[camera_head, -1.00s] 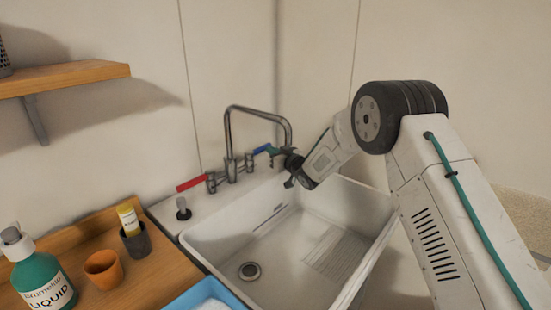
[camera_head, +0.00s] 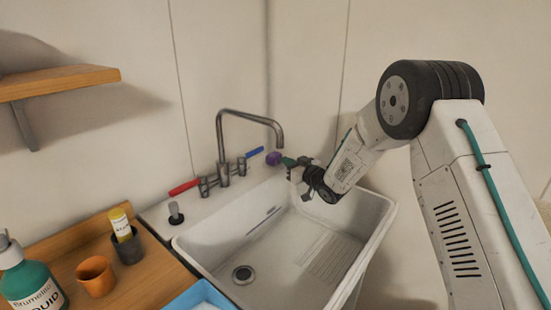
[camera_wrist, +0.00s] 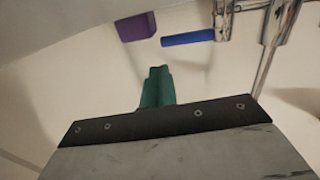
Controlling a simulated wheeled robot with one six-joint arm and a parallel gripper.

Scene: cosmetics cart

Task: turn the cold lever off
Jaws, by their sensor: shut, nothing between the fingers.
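The cold lever (camera_head: 255,152) is a blue handle on the right valve of the chrome faucet. It points outward to the right, away from the spout, and it also shows near the top of the wrist view (camera_wrist: 188,38). My gripper (camera_head: 288,161) is to the right of the lever, apart from it, with a purple block-like thing (camera_head: 273,158) between them in the head view. In the wrist view the green fingertips (camera_wrist: 158,85) are together and empty, below the lever and the purple thing. The red lever (camera_head: 183,187) points left from the other valve.
The faucet spout (camera_head: 220,135) arches over the white sink (camera_head: 215,262). A wooden counter (camera_head: 65,268) at left holds an orange cup (camera_head: 96,277), a dark cup with a yellow tube, and a green bottle (camera_head: 32,284). A wooden shelf (camera_head: 60,80) is above. The wall is close behind.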

